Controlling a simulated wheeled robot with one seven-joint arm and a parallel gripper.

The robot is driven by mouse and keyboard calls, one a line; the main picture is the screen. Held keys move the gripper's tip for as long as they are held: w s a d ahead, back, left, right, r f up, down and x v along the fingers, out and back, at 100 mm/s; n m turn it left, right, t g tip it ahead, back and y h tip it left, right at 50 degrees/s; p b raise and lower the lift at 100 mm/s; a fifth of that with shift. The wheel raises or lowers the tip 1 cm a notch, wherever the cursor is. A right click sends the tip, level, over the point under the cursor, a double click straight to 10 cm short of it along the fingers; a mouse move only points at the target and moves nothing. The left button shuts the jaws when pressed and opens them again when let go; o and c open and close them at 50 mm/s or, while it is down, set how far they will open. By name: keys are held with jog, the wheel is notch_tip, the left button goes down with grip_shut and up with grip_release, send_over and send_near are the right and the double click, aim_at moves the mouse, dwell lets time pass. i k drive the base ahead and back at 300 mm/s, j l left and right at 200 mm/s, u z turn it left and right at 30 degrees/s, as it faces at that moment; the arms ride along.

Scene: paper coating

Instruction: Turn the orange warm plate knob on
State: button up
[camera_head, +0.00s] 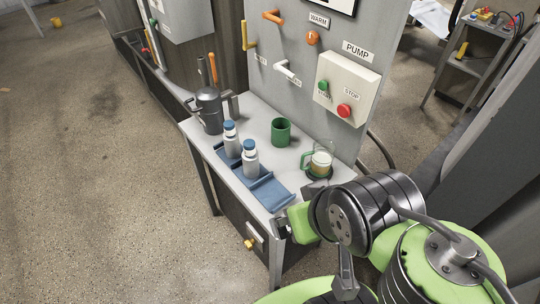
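The orange warm plate knob (312,37) is a small round knob on the upright grey panel, just below the WARM label (319,20). A small mark shows on its face, but its setting is too small to read. My arm comes in from the lower right. What seems to be my gripper (281,228) is a dark end piece by the front right corner of the table, low and well away from the knob. Its fingers cannot be made out, and nothing is seen held in it.
A pump box (342,88) with green and red buttons is right of the knob. An orange handle (273,16) and a white handle (287,70) stick out nearby. The table holds a green cup (281,132), a glass mug (321,163), bottles on a blue tray (273,194) and a dark pot (208,110).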

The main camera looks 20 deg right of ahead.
aim_at(312, 37)
jog(key=j+z, duration=0.25)
jog(key=j, duration=1.45)
jog(key=i+j+z, duration=0.15)
jog(key=i+j, duration=0.2)
jog(key=i+j+z, duration=0.15)
jog(key=i+j, duration=0.15)
jog(key=j, duration=0.25)
jog(key=i+l+z, duration=0.2)
jog(key=i, duration=0.5)
